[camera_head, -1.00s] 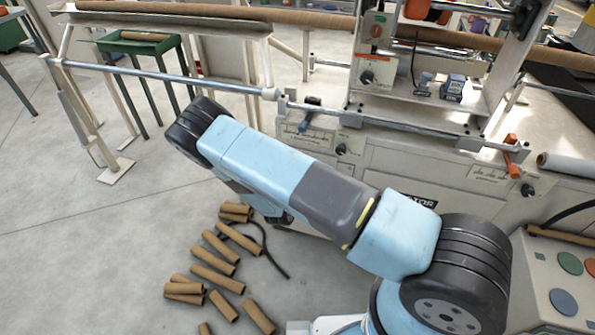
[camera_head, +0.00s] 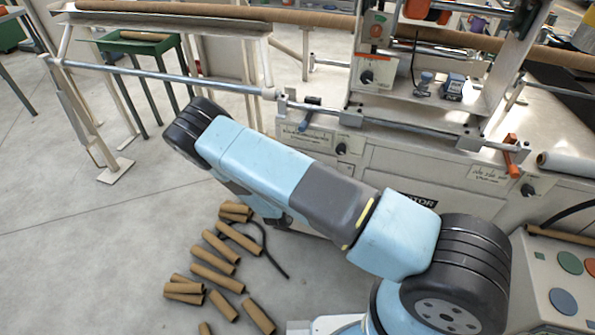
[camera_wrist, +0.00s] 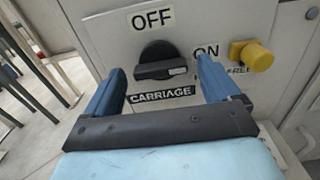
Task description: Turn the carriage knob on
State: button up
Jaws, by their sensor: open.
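The carriage knob (camera_wrist: 160,62) is a black rotary knob on a pale panel, above a black "CARRIAGE" label (camera_wrist: 161,94). Its bar lies roughly level, with a white mark at the right end. "OFF" is printed above it and "ON" to its right. My gripper (camera_wrist: 158,80) is open in the wrist view, with one blue finger at each side of the knob's lower part. I cannot tell whether either finger touches it. In the head view my gripper is hidden, and I cannot make out the carriage knob for certain.
A yellow knob (camera_wrist: 251,56) sticks out right of the carriage knob, near the right finger. In the head view the winder (camera_head: 385,165) stands behind my arm. Several cardboard tubes (camera_head: 215,262) lie on the floor.

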jog(key=v, duration=1.3)
jog(key=d+r+m+g+h, duration=0.2)
jog(key=d+r+m+g, duration=0.35)
jog(key=r, duration=0.55)
jog(key=d+r+m+g+h, duration=0.2)
jog(key=d+r+m+g, duration=0.4)
jog(key=r, duration=0.4)
jog(key=d+r+m+g+h, duration=0.2)
jog(key=d+r+m+g, duration=0.2)
jog(key=d+r+m, duration=0.5)
jog(key=s+d+r+m+t+y, duration=0.2)
jog(key=s+r+m+y, duration=0.3)
jog(key=s+r, duration=0.5)
jog(key=s+d+r+m+t+y, duration=0.2)
jog(key=s+r+m+y, duration=0.4)
jog(key=s+r, duration=0.5)
jog(key=shift+s+d+r+y, duration=0.4)
jog(key=shift+r+y, duration=0.2)
jog(key=shift+r, duration=1.8)
